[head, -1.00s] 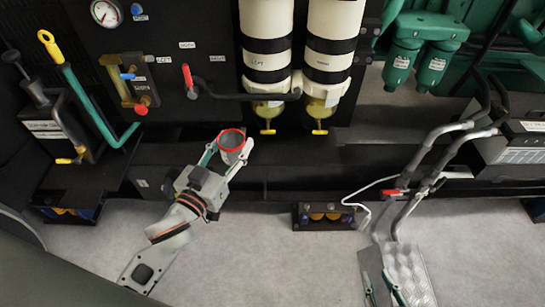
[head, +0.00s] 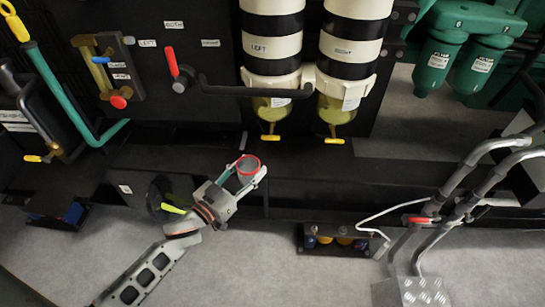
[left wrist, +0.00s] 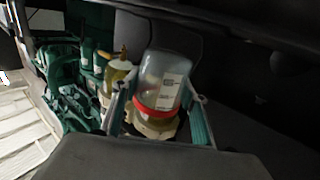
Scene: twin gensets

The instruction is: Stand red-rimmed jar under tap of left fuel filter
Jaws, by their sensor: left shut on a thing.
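The jar (head: 246,172) is clear grey with a red rim, mouth up. My left gripper (head: 239,178) is shut around its side and holds it above the floor. The left fuel filter (head: 271,47) is a white, black-banded cylinder labelled LEFT, with a yellowish bowl. Its yellow tap (head: 270,138) hangs under the bowl. In the head picture the jar appears below and slightly left of this tap, apart from it. The left wrist view shows the jar (left wrist: 165,78) between the fingers, with a label on its side. My right gripper is not in view.
The right filter (head: 350,45) with its own yellow tap (head: 334,141) hangs alongside. A dark ledge (head: 330,185) runs below the filters. A black hose (head: 235,90) crosses left of them. A red-handled valve (head: 180,72) and metal pipes (head: 470,185) stand to the sides.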

